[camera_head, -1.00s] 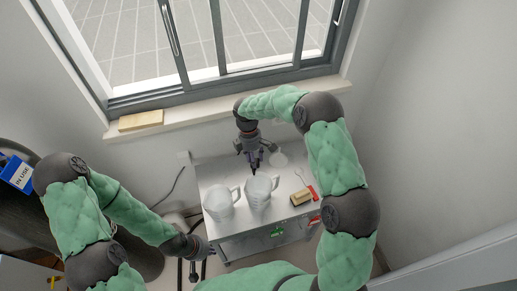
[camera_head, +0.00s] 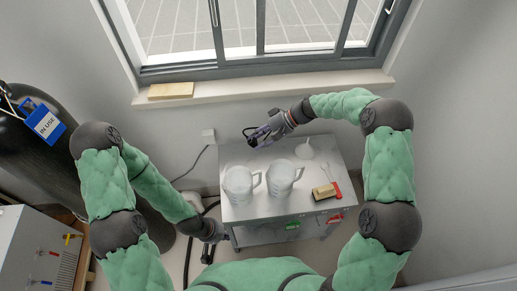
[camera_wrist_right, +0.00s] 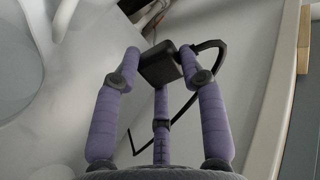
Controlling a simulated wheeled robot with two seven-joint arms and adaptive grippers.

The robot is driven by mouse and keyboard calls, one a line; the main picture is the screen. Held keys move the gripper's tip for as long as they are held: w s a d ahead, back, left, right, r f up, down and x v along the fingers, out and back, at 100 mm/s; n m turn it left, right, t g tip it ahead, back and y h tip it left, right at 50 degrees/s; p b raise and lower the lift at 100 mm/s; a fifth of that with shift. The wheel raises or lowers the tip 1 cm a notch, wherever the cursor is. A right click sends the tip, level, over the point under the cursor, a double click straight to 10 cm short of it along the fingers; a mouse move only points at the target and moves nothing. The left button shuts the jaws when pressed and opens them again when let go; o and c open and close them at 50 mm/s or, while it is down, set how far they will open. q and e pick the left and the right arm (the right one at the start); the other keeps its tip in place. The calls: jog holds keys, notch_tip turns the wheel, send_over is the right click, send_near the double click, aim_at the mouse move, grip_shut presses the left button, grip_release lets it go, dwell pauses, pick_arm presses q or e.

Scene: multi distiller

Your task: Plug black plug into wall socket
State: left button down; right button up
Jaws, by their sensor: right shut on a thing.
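The black plug (camera_wrist_right: 158,65) is a dark block between the purple fingertips of my right gripper (camera_wrist_right: 155,68) in the right wrist view. A black cord (camera_wrist_right: 218,46) leaves its right side and loops behind the fingers. In the head view my right gripper (camera_head: 256,136) is held near the back wall, above the back left of the table, pointing left. The white wall socket (camera_head: 208,135) is on the wall to its left, with a clear gap between them. My left gripper (camera_head: 208,252) hangs low, left of the table; its fingers are too small to read.
Two clear jugs (camera_head: 239,184) (camera_head: 281,177), a funnel (camera_head: 304,150) and a wooden block (camera_head: 324,191) stand on the metal table (camera_head: 258,208). A dark cable (camera_head: 190,168) runs down the wall below the socket. A black cylinder (camera_head: 40,165) stands far left. The window sill (camera_head: 260,88) is above.

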jog(key=w+d+f+m+t+b, duration=0.2)
jog(key=w+d+m+t+b, duration=0.2)
jog(key=w+d+m+t, duration=0.65)
jog(key=d+f+m+t+h+b, duration=0.1)
jog(key=d+f+m+t+h, duration=0.2)
jog(key=d, duration=0.5)
jog(key=d+f+m+t+h+b, duration=0.1)
jog(key=d+f+m+t+h, duration=0.2)
jog(key=d+h, duration=0.4)
jog(key=d+m+t, duration=0.1)
jog(key=t, duration=0.1)
jog(key=shift+s+d+t, duration=0.25)
jog(key=shift+s+t, duration=0.1)
jog(key=shift+w+b, duration=0.15)
jog(key=shift+b, duration=0.15)
jog(key=w+b, duration=0.2)
jog(key=w, duration=0.3)
jog(key=shift+w+a+b, duration=0.15)
jog(key=shift+w+b, duration=0.1)
jog(key=shift+b, duration=0.05)
dwell(1.1)
